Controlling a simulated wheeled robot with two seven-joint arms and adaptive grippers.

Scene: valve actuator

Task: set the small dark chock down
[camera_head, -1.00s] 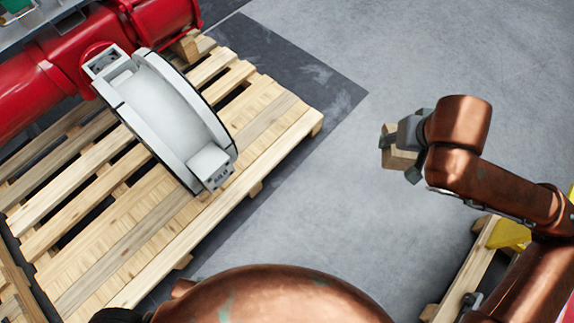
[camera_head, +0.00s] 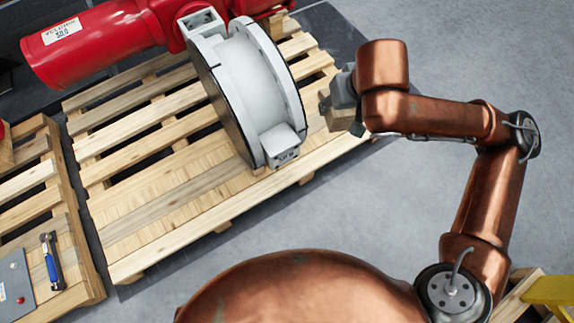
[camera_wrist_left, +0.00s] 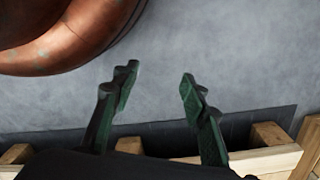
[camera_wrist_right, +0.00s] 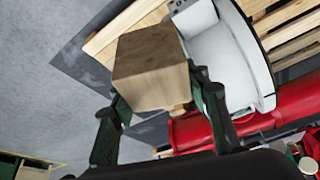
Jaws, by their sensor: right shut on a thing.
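My right gripper (camera_wrist_right: 157,90) is shut on the chock (camera_wrist_right: 150,68), a brown wooden block that fills the middle of the right wrist view. In the head view my right gripper (camera_head: 341,104) is just right of the white-grey valve ring (camera_head: 252,80), near the pallet's right edge.
The valve ring stands on a slatted wooden pallet (camera_head: 150,215), joined to a red actuator cylinder (camera_head: 100,40). Bare boards lie in front of the ring. A second pallet at lower left carries a blue-handled tool (camera_head: 51,262) and a grey panel (camera_head: 14,285).

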